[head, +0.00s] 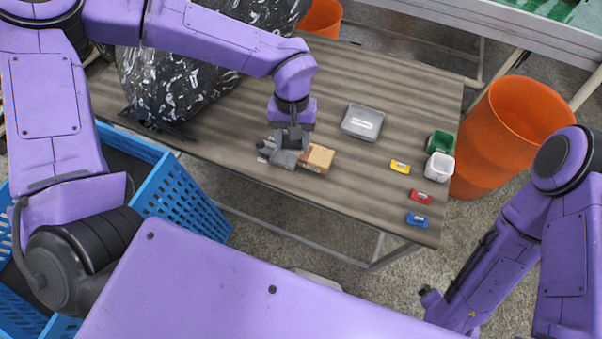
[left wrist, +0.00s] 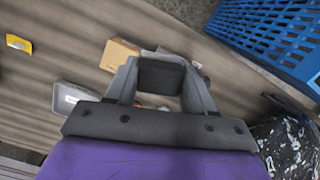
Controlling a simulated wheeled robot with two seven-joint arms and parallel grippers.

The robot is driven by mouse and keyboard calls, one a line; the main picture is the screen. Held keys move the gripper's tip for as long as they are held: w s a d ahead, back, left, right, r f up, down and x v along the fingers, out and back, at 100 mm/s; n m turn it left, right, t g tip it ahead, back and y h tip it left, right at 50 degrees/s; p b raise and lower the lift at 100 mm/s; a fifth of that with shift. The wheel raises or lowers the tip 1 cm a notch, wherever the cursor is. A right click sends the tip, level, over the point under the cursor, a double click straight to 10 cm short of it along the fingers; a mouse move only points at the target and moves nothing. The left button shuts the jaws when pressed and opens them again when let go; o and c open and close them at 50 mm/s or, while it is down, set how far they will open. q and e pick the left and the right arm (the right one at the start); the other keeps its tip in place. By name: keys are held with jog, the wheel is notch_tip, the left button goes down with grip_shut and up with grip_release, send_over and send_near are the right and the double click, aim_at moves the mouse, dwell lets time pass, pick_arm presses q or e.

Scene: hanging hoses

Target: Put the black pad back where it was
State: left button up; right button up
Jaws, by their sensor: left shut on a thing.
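My left gripper (head: 287,150) is low over the table, just left of a small cardboard box (head: 317,158). In the left wrist view its fingers (left wrist: 160,85) are shut on the black pad (left wrist: 161,77), a dark block held between the two tips. In the head view the gripper mostly hides the pad, and I cannot tell whether it touches the table. The cardboard box also shows in the left wrist view (left wrist: 120,56), beside the finger.
On the wooden table (head: 400,90) are a grey tray (head: 362,122), yellow (head: 400,167), red (head: 420,196) and blue (head: 416,220) pieces, and green (head: 440,142) and white (head: 438,167) cups. A black patterned bag (head: 175,80) lies at the left. A blue crate (head: 180,195) and orange bin (head: 500,140) stand beside the table.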

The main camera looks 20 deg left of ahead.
pick_arm(q)
jog(key=s+d+n+p, duration=0.2)
jog(key=s+d+n, duration=0.1)
jog(key=s, duration=0.5)
jog(key=s+d+n+p, duration=0.1)
jog(key=s+d+n, duration=0.1)
jog(key=s, duration=0.6)
jog(key=b, duration=0.4)
send_over(307, 187)
jog(key=shift+n+h, duration=0.3)
jog(key=f, duration=1)
jog(key=shift+w+a+f, duration=0.15)
jog(key=shift+w+f, duration=0.05)
notch_tip(307, 187, down, 3)
jog(key=shift+r, duration=0.1)
jog(key=shift+f, duration=0.35)
jog(key=o, duration=0.7)
jog(key=shift+c, duration=0.2)
pick_arm(e)
jog(key=shift+s+d+r, duration=0.1)
jog(key=shift+s+r, duration=0.05)
jog(key=shift+r, duration=0.1)
